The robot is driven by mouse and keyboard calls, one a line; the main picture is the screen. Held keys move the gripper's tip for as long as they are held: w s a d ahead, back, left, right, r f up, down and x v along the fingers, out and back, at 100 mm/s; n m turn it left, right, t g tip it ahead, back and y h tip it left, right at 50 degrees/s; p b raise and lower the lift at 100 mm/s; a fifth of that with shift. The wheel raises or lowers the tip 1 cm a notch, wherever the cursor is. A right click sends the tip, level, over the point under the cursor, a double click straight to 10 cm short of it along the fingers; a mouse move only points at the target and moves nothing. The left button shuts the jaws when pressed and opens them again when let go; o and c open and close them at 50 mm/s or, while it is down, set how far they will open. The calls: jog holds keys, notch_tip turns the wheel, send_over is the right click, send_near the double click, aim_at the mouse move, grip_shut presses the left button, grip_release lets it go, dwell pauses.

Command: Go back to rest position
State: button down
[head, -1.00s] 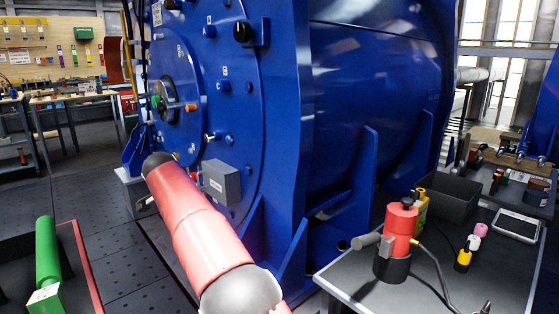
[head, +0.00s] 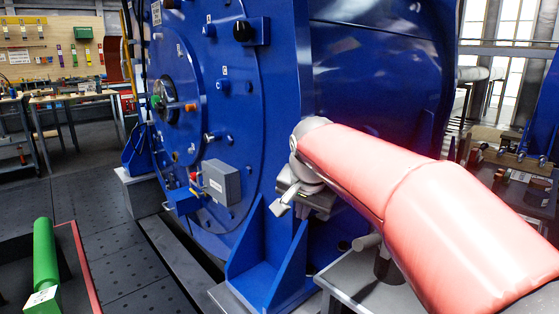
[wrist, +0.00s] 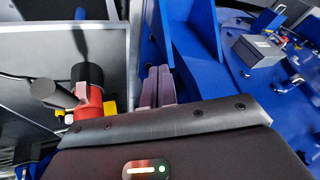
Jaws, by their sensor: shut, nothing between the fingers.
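My gripper (head: 283,207) is shut and empty. In the head view it hangs at the end of my red arm, in front of the lower part of the big blue motor (head: 375,90), right of the grey box on its face. In the wrist view my gripper's two fingers (wrist: 158,86) are together, with nothing between them. The grey box (head: 221,182) also shows at the upper right of the wrist view (wrist: 258,50). Whether my gripper touches the motor I cannot tell; it looks apart.
A red and black tool (wrist: 88,100) with a side handle stands on the grey bench (head: 345,277); my arm hides most of it in the head view. Blue motor ribs (head: 268,240) stand close to my gripper. A green cylinder (head: 45,255) lies in a tray at left. The floor (head: 110,235) between is clear.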

jog(key=s+d+f+n, duration=0.1)
jog(key=s+d+f, duration=0.2)
jog(key=s, duration=0.5)
jog(key=s+d+f+n, duration=0.2)
jog(key=s+d+f, duration=0.2)
jog(key=s, duration=0.5)
jog(key=s+d+f+n, duration=0.2)
jog(key=s+f, duration=0.3)
jog(key=s, duration=0.4)
jog(key=shift+d, duration=0.7)
jog(key=shift+s+r, duration=0.1)
